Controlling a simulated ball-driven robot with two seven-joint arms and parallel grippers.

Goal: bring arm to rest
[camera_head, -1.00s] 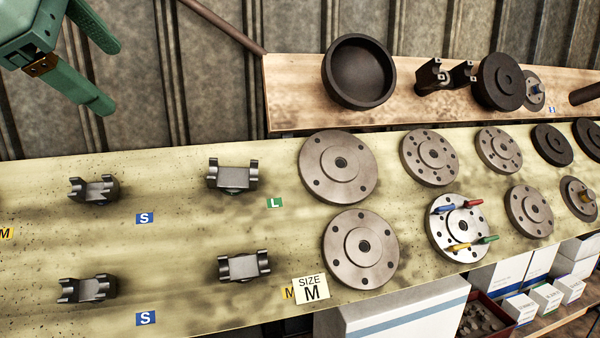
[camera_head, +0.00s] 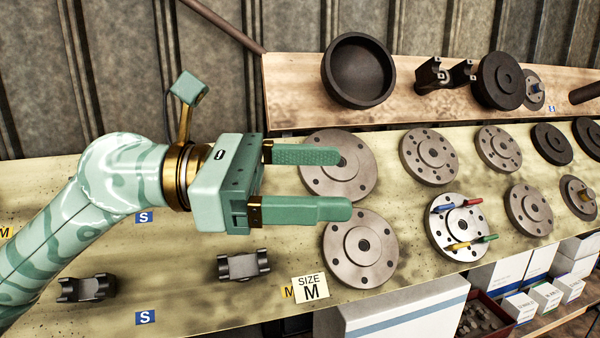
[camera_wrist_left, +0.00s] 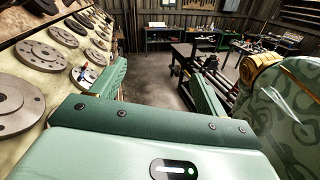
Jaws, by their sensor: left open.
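My left gripper (camera_head: 345,183) is open and empty in the head view, its two green fingers pointing right. In that view it overlaps the left pair of large flanges on the sloped board, and my arm comes in from the lower left. In the left wrist view, both fingers of my left gripper (camera_wrist_left: 160,85) show spread apart with nothing between them. My right gripper is in neither view.
The board (camera_head: 200,310) holds yokes (camera_head: 243,265), several flanges (camera_head: 361,248) and a "SIZE M" card (camera_head: 311,289). A shelf behind bears a dark bowl (camera_head: 358,72). White boxes (camera_head: 395,315) stand below. The wrist view shows open floor (camera_wrist_left: 150,80) and a workbench.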

